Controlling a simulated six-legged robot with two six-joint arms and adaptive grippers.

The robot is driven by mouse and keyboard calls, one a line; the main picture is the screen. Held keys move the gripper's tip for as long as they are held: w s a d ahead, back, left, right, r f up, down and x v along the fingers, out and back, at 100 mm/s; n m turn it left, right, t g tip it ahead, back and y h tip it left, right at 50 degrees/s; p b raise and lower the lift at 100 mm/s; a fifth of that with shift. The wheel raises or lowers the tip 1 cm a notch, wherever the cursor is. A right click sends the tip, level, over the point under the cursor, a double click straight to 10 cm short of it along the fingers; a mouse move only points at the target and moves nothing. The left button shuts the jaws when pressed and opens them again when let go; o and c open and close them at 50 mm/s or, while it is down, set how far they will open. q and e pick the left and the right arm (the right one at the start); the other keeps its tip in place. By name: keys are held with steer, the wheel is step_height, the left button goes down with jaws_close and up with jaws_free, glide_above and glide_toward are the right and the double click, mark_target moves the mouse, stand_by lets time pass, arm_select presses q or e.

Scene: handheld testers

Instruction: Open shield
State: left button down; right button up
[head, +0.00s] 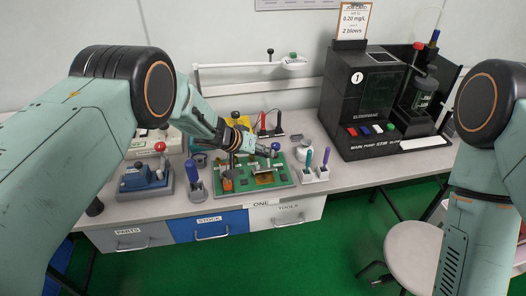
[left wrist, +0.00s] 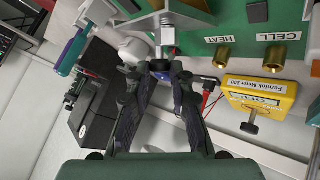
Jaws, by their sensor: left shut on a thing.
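The green board (head: 282,186) lies on the bench, with small parts and brass posts on it. It also fills the upper right of the left wrist view (left wrist: 277,52), by labels HEAT and CELL. My left gripper (left wrist: 161,66) is shut on a small grey metal part (left wrist: 165,42) at the board's edge. A blue knob (head: 276,147) shows by the fingertips in the head view; blue also shows between the fingers in the wrist view (left wrist: 184,93). The gripper hides part of the board, and I cannot tell which part is the shield. My right gripper is out of view.
A black tester (head: 362,110) stands at the back right. A blue fixture (head: 145,178) and a blue pen stand (head: 197,185) are left of the board. White holders with pens (head: 316,175) stand right. A yellow meter (left wrist: 262,94) lies behind the board.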

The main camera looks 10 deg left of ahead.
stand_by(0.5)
arm_select(q)
steer(key=c, duration=1.2)
jaws_free()
steer(key=v, duration=1.2)
steer(key=shift+w+r, duration=0.1)
steer(key=shift+w, duration=0.05)
